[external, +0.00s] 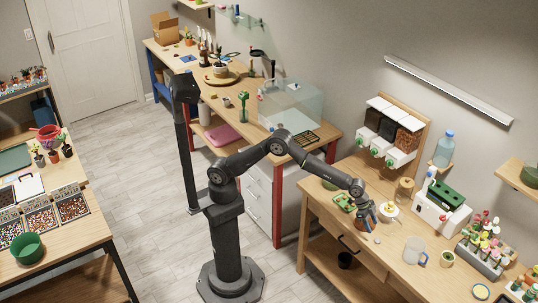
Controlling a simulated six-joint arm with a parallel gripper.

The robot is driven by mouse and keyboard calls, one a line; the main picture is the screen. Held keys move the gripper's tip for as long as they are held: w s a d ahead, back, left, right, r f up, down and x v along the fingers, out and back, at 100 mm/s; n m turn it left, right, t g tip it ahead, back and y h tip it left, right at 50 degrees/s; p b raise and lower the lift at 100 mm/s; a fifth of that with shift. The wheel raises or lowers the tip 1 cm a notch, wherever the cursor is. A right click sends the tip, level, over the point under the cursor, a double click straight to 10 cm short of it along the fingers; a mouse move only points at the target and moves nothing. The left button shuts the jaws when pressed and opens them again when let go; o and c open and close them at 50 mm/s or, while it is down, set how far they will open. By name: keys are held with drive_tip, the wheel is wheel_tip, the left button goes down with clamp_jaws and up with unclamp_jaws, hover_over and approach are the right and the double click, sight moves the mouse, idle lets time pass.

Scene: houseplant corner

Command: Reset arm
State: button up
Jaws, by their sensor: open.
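My gripper (369,225) hangs at the end of my outstretched arm, pointing down over the left part of the right wooden workbench (395,262). It is open, and I see nothing held between its fingers. The fingers are small in this view, and I cannot tell how far they are above the bench top. A white dish (390,212) with something yellow on it is just right of my gripper. A green tray-like item (344,202) lies just left of it.
A clear jug (413,250), a small pot (447,259) and a flower planter (480,262) stand to the right on the bench. Wall dispensers (388,143) and a white box (440,212) are behind. A glass tank (291,103) stands on the back bench.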

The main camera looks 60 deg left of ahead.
sight(377, 239)
drive_tip(key=w+v, duration=0.1)
drive_tip(key=v, duration=0.3)
drive_tip(key=x, duration=0.7)
drive_tip(key=s+x, duration=0.1)
drive_tip(key=x, duration=0.3)
drive_tip(key=shift+f, duration=0.15)
wheel_tip(377, 239, up, 4)
drive_tip(key=shift+s+d+r, duration=0.1)
drive_tip(key=shift+d, duration=0.05)
drive_tip(key=s+r, duration=0.7)
drive_tip(key=s, duration=0.5)
wheel_tip(377, 239, up, 24)
drive_tip(key=w+a, duration=0.5)
drive_tip(key=w, duration=0.3)
drive_tip(key=shift+w+n, duration=0.3)
drive_tip(key=shift+w, duration=0.1)
